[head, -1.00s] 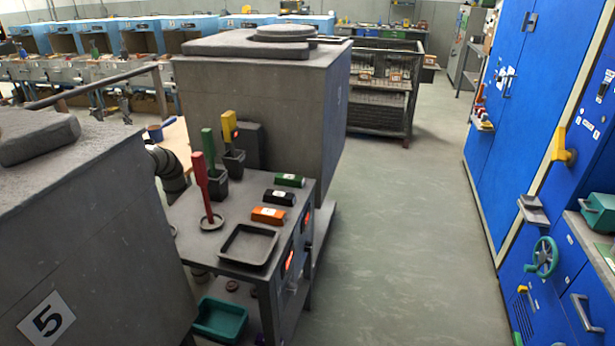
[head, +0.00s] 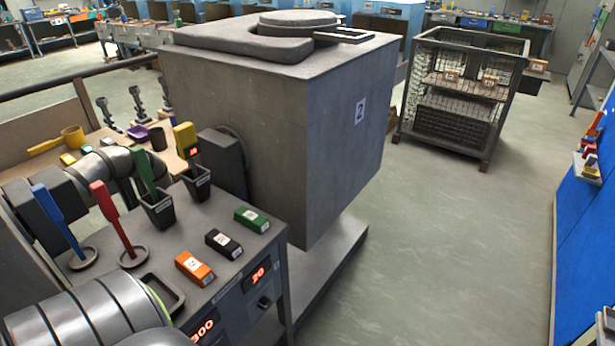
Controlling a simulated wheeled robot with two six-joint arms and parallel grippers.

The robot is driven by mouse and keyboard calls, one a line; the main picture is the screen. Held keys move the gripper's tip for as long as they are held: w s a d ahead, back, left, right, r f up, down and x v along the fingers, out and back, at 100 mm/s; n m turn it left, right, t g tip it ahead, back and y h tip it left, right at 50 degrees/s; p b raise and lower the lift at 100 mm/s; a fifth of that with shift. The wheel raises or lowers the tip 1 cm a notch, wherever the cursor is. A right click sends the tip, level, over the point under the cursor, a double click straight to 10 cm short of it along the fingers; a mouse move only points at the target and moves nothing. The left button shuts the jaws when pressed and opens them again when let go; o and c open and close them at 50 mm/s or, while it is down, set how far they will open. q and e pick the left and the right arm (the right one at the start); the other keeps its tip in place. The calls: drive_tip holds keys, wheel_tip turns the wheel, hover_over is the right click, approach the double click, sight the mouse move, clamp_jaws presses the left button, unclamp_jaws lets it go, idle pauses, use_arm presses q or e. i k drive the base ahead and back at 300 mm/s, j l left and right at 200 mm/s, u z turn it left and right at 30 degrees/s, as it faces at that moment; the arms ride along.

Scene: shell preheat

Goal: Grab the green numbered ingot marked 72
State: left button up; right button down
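A green ingot (head: 252,220) with a white label lies on the grey bench top, near its back right edge. Its number is too small to read. A black ingot (head: 224,243) and an orange ingot (head: 195,268) lie in front of it in a slanting row, apart from it. A silver arm link (head: 85,318), apparently mine, fills the bottom left corner and partly covers a dark tray (head: 165,290).
Blue (head: 58,218) and red (head: 112,215) handles stand in round dishes left of the ingots. Black cups (head: 158,210) hold green and yellow handles. A large grey furnace block (head: 270,140) rises behind the bench. Free floor (head: 430,230) lies to the right; a wire cage (head: 460,95) stands beyond.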

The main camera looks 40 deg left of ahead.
sight(259, 224)
drive_tip(key=i+u, duration=0.1)
drive_tip(key=i, duration=0.75)
drive_tip(key=i+l+u, duration=0.15)
drive_tip(key=i, duration=0.7)
drive_tip(key=i+u, duration=0.3)
drive_tip(key=u, duration=0.15)
drive_tip(key=i+l+u, duration=0.1)
drive_tip(key=i+u, duration=0.3)
drive_tip(key=i+l+u, duration=0.15)
drive_tip(key=u, duration=0.3)
drive_tip(key=i+l+u, duration=0.25)
drive_tip(key=u, duration=0.2)
